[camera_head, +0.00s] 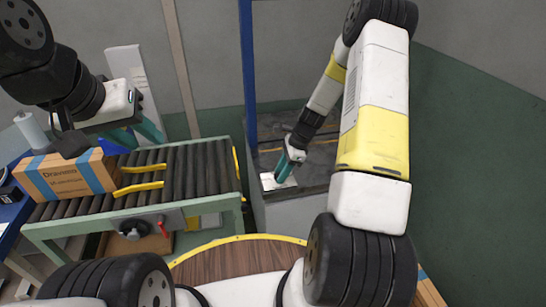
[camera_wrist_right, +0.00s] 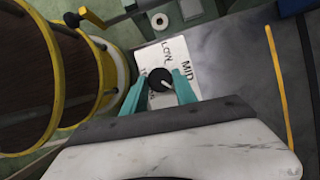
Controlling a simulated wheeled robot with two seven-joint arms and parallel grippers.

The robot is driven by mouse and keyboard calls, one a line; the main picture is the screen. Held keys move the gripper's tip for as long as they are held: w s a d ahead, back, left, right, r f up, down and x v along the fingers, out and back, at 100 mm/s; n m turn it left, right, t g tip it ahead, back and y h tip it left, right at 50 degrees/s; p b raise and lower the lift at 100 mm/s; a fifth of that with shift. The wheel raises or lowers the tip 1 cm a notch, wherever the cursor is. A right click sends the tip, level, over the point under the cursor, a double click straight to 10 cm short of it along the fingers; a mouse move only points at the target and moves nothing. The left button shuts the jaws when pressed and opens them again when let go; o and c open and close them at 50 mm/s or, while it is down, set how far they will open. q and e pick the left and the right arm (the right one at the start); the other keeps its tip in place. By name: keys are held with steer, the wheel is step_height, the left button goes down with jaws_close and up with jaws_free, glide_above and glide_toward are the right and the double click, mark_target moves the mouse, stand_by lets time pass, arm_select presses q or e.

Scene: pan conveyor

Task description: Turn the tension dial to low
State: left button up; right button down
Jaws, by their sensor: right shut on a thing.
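The tension dial (camera_wrist_right: 158,78) is a small round black knob with a white pointer line, set on a white plate (camera_wrist_right: 147,57). The plate reads LOW above the knob and MID to the upper right; a third label is partly hidden. The pointer line slants toward the lower right in the right wrist view. My right gripper (camera_wrist_right: 160,82) has its teal fingers shut on the knob's sides. In the head view my right gripper (camera_head: 284,166) is over the white plate (camera_head: 268,182). My left gripper (camera_head: 136,134) is open and empty above the roller conveyor.
A cardboard box (camera_head: 65,176) with blue tape lies on the roller conveyor (camera_head: 190,170) at left, beside yellow guide rails (camera_head: 140,188). A blue post (camera_head: 247,75) stands behind. A round wooden-topped, yellow-edged surface (camera_head: 235,258) is at the front.

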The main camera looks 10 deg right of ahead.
steer(key=n, duration=0.2)
steer(key=n+g, duration=0.1)
steer(key=n, duration=0.1)
steer(key=n+g, duration=0.1)
steer(key=n, duration=0.1)
steer(key=shift+w+h, duration=0.35)
steer(key=shift+h, duration=0.05)
steer(key=n+g, duration=0.1)
steer(key=n, duration=0.1)
steer(key=n+h, duration=0.1)
steer(key=n, duration=0.2)
steer(key=shift+w+a+g, duration=0.1)
steer(key=shift+a+g, duration=0.1)
steer(key=shift+g, duration=0.2)
steer(key=n+h, duration=0.1)
steer(key=n, duration=0.1)
steer(key=n+g, duration=0.1)
steer(key=n, duration=0.2)
steer(key=shift+a+h, duration=0.15)
steer(key=shift+h, duration=0.25)
steer(key=n+h, duration=0.1)
steer(key=n, duration=0.2)
steer(key=n+h, duration=0.1)
steer(key=n, duration=0.2)
steer(key=shift+a, duration=0.2)
steer(key=c, duration=1)
jaws_free()
steer(key=v, duration=0.7)
steer(key=shift+a+r, duration=0.15)
steer(key=shift+r, duration=0.2)
